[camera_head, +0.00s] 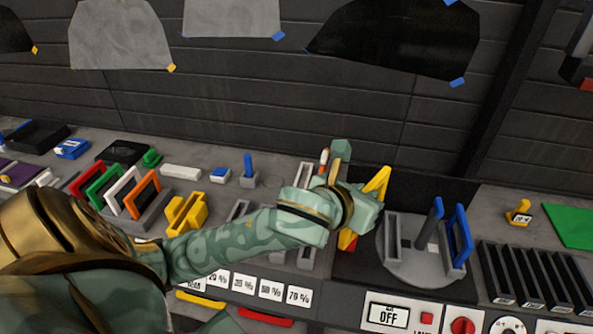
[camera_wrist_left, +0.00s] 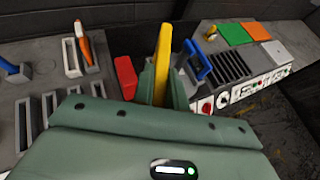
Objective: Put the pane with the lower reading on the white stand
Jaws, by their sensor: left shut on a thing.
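My left gripper (camera_head: 357,185) is shut on a yellow-framed pane (camera_head: 379,181), which stands upright and tilted between the fingers beside the round turntable (camera_head: 420,270). In the left wrist view the yellow pane (camera_wrist_left: 162,60) rises from between the green fingers (camera_wrist_left: 160,92). A blue-framed pane (camera_head: 459,236) stands on the turntable's right side. The meter display (camera_head: 388,316) shows OFF, so no reading is visible. I cannot tell which holder is the white stand; a low white block (camera_head: 180,171) lies at the back. My right gripper is not in view.
Red, green, white and orange frames (camera_head: 143,195) stand in a rack at left. A yellow holder (camera_head: 187,212) and grey slotted holders fill the middle. A red piece (camera_wrist_left: 126,76) is close to my left fingers. A black slotted rack (camera_head: 535,275) stands right of the turntable.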

